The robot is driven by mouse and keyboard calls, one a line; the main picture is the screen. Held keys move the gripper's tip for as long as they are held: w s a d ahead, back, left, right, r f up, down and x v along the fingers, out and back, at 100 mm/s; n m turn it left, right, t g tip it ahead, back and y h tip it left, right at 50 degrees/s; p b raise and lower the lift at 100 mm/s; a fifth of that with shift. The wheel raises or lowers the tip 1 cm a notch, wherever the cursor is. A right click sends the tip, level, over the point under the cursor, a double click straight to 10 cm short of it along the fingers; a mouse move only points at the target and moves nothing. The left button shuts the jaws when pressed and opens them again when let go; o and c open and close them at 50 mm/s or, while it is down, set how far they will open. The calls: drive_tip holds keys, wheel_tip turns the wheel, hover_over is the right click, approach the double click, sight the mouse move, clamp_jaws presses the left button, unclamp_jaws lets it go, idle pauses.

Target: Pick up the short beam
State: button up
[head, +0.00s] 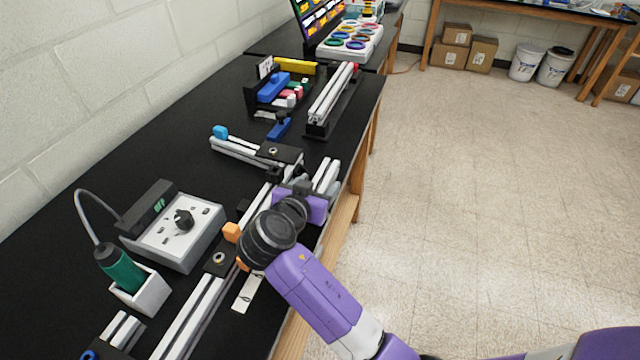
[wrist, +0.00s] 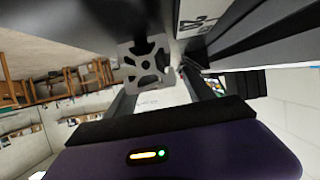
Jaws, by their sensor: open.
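Several pale aluminium beams lie on the black bench, and I cannot be sure which is the short beam. A short pale piece (head: 327,174) shows just beyond my gripper (head: 302,190) near the bench's right edge. In the wrist view a slotted beam end (wrist: 146,66) faces the camera, close to the open fingers of my gripper (wrist: 162,85). Whether the fingers touch it cannot be told. In the head view my purple arm hides the fingertips and part of the frame.
A long beam (head: 196,318) runs along the bench near my arm. A beam with a blue cap (head: 238,148) lies beyond. A grey control box (head: 178,232) and a green-handled tool (head: 120,268) stand left. A beam rack (head: 318,129) stands farther back. The floor at right is clear.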

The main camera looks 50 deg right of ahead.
drive_tip(key=shift+x, duration=0.9)
clamp_jaws()
drive_tip(key=shift+r, duration=0.1)
